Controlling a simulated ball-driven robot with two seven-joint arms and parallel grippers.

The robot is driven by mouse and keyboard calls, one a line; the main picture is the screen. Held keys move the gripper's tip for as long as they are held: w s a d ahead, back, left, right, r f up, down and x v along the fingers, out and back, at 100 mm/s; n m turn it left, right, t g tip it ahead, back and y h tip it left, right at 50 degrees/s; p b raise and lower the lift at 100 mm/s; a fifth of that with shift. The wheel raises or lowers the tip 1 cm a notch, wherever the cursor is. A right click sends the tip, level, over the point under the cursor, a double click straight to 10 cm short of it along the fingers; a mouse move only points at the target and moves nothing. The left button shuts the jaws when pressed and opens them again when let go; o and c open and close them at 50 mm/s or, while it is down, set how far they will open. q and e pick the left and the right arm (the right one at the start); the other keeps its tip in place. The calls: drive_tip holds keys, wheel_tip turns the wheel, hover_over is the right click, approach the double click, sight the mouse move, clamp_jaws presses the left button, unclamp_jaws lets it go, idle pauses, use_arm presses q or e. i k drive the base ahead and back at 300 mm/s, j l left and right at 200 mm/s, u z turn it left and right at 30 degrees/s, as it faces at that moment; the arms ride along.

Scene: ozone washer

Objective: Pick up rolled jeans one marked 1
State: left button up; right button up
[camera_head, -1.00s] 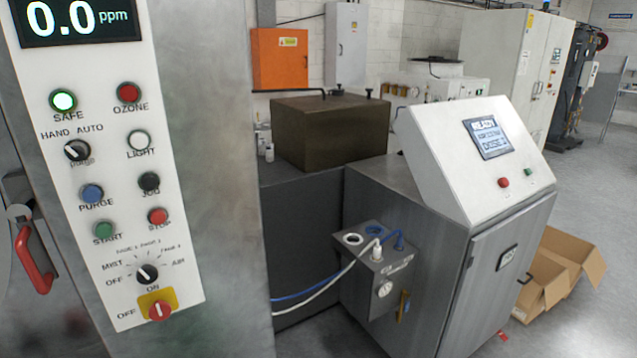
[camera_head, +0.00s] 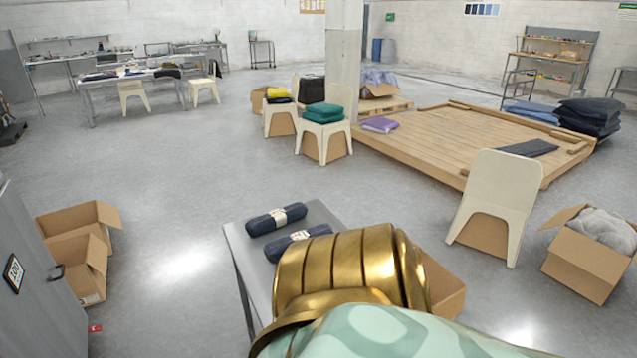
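Two dark blue rolled jeans lie on a small grey metal table (camera_head: 240,245) in the lower middle of the head view. The farther roll (camera_head: 262,222) lies whole in view near the table's far left part, with a pale paper band around its middle. The nearer roll (camera_head: 285,246) lies just in front of it, roughly parallel, also with a pale band. The numbers on the bands are too small to read. A gold ridged part of my own arm hides the front and right of the table. Neither gripper shows.
Open cardboard boxes (camera_head: 75,265) stand on the left beside a grey cabinet (camera_head: 30,285). A cream chair (camera_head: 498,190) and a box with grey cloth (camera_head: 590,265) stand right. A wooden platform (camera_head: 450,145) lies behind. The floor left of the table is clear.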

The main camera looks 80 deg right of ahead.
sight(273, 251)
drive_tip(key=z, duration=2.35)
